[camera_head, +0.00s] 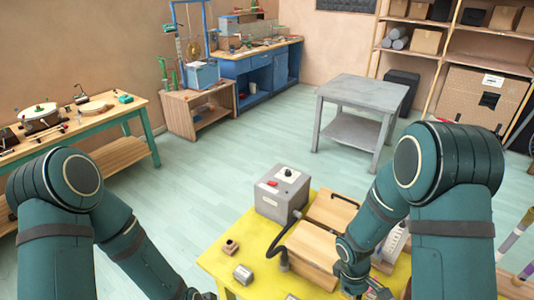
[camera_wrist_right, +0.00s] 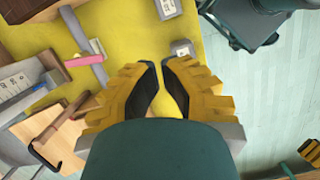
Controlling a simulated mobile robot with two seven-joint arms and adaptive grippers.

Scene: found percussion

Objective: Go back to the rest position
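My right arm reaches down over the yellow table (camera_head: 222,262) in the head view. Its gripper (camera_head: 365,288) is low at the bottom edge and partly cut off. In the right wrist view the two yellow ribbed fingers (camera_wrist_right: 160,66) nearly meet at their tips, with only a thin gap and nothing held. My left arm comes down at the left of the head view and leaves the bottom edge. A yellow ribbed piece, seemingly my left gripper (camera_wrist_right: 311,151), is cut off at the right edge of the right wrist view.
On the table stand a grey box with a red switch (camera_head: 281,194), wooden boxes (camera_head: 309,254), a small wooden block (camera_head: 230,247) and a metal block (camera_head: 243,274). A grey table (camera_head: 362,90) and a workbench (camera_head: 140,107) stand farther off. Open floor lies between.

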